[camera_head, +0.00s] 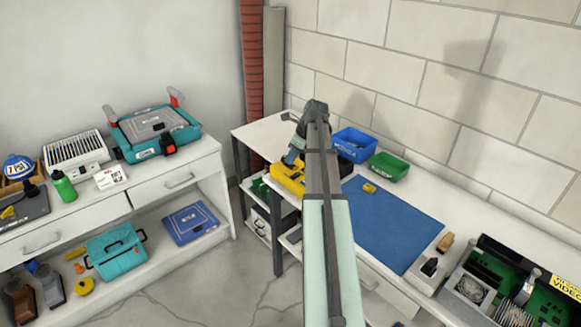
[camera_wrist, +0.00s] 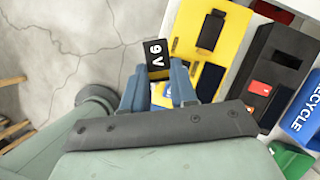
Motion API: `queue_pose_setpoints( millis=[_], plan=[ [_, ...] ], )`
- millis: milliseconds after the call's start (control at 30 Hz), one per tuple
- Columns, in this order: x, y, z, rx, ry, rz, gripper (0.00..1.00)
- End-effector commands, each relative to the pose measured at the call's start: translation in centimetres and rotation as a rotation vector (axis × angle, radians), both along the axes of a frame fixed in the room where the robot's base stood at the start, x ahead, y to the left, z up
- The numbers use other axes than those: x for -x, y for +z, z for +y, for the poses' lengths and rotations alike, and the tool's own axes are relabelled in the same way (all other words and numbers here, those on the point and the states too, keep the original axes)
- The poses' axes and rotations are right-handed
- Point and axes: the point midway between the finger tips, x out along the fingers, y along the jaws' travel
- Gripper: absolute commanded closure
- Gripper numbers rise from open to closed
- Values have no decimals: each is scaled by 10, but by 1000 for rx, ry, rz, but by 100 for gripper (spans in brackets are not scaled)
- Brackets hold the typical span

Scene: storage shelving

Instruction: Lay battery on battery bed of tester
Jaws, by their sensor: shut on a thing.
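My gripper (camera_wrist: 157,80) has blue fingers and is shut on a black 9 V battery (camera_wrist: 157,56), its "9 V" label facing the wrist camera. The yellow tester (camera_wrist: 228,22) lies beside and partly beneath the fingers, with dark recesses in its face; which one is the battery bed I cannot tell. In the wrist view the battery is at the tester's left edge, with floor behind it. In the head view my gripper (camera_head: 293,157) is above the yellow tester (camera_head: 287,180) at the bench's left end; the battery cannot be made out there. The height of the battery above the tester is unclear.
A blue recycle bin (camera_head: 354,143) and a green bin (camera_head: 389,166) stand behind the tester. A black device (camera_wrist: 275,65) with red parts lies beside it. A blue mat (camera_head: 395,230) is mostly clear, with a small yellow item (camera_head: 369,188) on it. Open electronics (camera_head: 515,285) are at right.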

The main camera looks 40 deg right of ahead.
Motion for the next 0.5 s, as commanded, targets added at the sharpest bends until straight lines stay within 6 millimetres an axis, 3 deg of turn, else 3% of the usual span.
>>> queue_pose_setpoints(
  millis=[33, 200, 500],
  plan=[
    [-20, 4, -7, 1, -11, 0, 100],
    [-55, 13, -43, 1, -150, 1, 100],
    [-62, 15, -57, 2, -402, -1, 100]
  ],
)
